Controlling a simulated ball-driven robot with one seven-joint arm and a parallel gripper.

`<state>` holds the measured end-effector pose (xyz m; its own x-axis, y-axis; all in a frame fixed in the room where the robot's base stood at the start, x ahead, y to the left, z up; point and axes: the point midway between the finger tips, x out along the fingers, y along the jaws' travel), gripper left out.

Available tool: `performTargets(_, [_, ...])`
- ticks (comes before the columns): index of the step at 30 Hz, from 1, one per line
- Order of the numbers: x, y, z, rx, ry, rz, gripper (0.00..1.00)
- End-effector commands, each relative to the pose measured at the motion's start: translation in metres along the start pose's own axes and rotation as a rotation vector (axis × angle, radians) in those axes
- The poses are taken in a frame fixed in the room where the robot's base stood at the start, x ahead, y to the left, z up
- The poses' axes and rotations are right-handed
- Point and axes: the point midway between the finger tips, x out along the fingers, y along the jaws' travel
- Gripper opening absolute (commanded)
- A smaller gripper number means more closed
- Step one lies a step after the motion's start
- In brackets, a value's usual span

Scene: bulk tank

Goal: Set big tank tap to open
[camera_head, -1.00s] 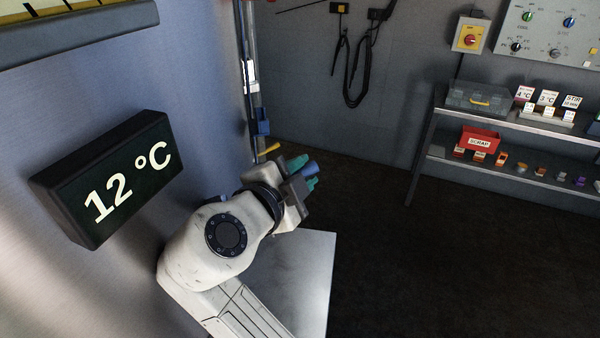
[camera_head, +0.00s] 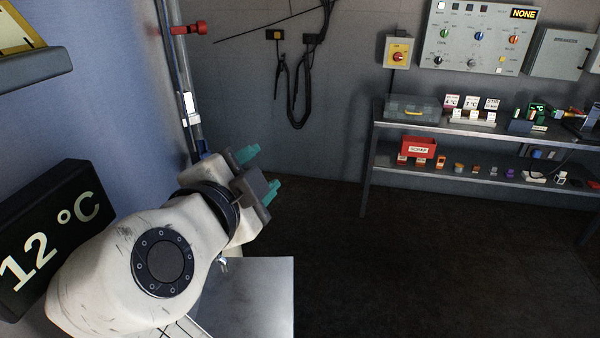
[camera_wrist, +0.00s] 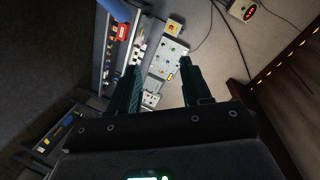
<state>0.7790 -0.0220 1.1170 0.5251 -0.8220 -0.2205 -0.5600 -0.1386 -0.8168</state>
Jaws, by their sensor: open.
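The big tank (camera_head: 110,100) is the large steel wall at the left in the head view. A pipe with a sight tube (camera_head: 187,105) runs down its edge. The yellow lever seen there earlier is hidden behind my arm, so I cannot tell the tap's position. My gripper (camera_head: 259,172) is in front of and right of the pipe, open and empty, its teal fingertips apart. In the wrist view my gripper's dark fingers (camera_wrist: 160,82) are spread with nothing between them.
A display (camera_head: 48,235) reading 12 °C juts from the tank at lower left. A red fitting (camera_head: 188,28) sticks out higher up. A steel plate (camera_head: 262,295) lies below my arm. A bench (camera_head: 470,130) stands at right. The dark floor between is clear.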

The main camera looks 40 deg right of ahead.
Motion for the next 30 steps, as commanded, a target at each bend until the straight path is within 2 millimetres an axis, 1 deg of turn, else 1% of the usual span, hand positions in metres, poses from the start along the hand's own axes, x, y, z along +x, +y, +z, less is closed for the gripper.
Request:
performTargets(1, [-0.007, -0.005, -0.010, 0.007, -0.002, -0.002, 0.48])
performTargets(2, [-0.010, -0.004, -0.015, 0.005, -0.003, -0.001, 0.48])
performTargets(9, [-0.041, 0.007, -0.055, 0.002, -0.004, 0.001, 0.48])
performTargets(15, [-0.058, 0.012, -0.078, -0.002, -0.002, 0.002, 0.48])
performTargets(21, [-0.064, 0.015, -0.087, -0.003, -0.001, 0.003, 0.48])
performTargets(28, [-0.064, 0.015, -0.087, -0.004, 0.000, 0.003, 0.48])
performTargets(29, [-0.064, 0.015, -0.087, -0.004, 0.000, 0.003, 0.47])
performTargets(30, [-0.064, 0.015, -0.087, -0.007, -0.001, 0.003, 0.44])
